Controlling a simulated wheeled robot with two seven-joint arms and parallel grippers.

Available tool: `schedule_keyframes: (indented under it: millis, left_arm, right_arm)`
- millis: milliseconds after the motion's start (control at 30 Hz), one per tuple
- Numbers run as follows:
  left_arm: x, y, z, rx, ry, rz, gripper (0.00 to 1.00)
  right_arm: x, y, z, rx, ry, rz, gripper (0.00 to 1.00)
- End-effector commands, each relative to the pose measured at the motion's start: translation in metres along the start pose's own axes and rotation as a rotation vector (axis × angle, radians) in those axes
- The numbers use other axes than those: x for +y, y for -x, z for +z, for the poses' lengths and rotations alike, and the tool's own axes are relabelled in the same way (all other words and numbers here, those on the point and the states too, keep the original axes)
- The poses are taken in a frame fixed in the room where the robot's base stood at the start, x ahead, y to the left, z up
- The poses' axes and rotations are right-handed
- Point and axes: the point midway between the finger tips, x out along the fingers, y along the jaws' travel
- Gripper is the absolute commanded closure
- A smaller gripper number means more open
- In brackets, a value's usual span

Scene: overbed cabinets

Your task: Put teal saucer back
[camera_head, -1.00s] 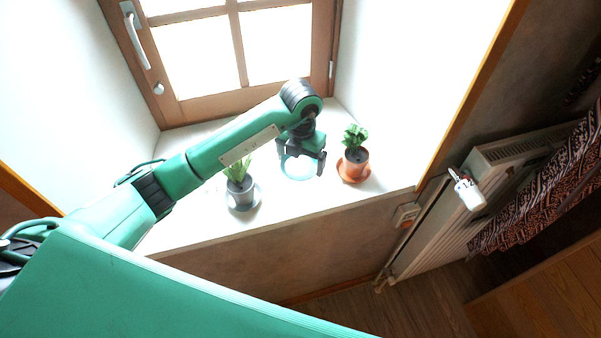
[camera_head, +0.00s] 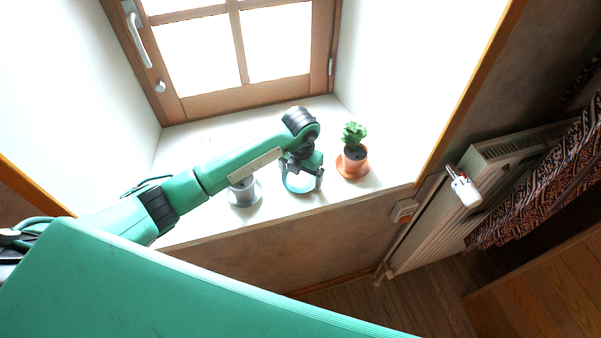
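The teal saucer (camera_head: 301,191) is a pale teal-rimmed disc at the window sill, between the two potted plants. My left gripper (camera_head: 302,182) is over it, with its dark fingers spread to the saucer's width at opposite sides of the rim. The fingers appear to grip the saucer. Whether it touches the sill is hard to tell from this steep angle. The gripper's body hides the saucer's far part. My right gripper is not in view.
A grey pot (camera_head: 243,187) on a grey saucer stands left, its plant hidden by my arm. A terracotta pot (camera_head: 354,163) on an orange saucer stands close on the right. The sill (camera_head: 215,226) ends just in front. A radiator (camera_head: 425,235) is lower right.

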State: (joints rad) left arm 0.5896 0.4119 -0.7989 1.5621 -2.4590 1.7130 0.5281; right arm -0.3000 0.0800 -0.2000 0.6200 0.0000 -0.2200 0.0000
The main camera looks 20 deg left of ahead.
Motion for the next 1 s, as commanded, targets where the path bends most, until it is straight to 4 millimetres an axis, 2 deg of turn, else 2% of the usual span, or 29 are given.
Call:
schedule_keyframes:
  millis: [367,433,800,1000]
  left_arm:
    - [0.000,0.005,0.000,0.000,0.001,-0.001,0.00]
    - [0.001,0.010,0.002,-0.004,0.001,0.000,0.00]
    - [0.000,0.087,0.002,-0.006,0.000,0.000,0.00]
    - [0.000,0.115,0.001,-0.002,0.001,0.000,0.00]
  right_arm:
    - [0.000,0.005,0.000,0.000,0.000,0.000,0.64]
    - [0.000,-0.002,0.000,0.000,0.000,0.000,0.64]
    - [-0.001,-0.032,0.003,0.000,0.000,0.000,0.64]
    - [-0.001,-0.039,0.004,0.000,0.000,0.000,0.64]
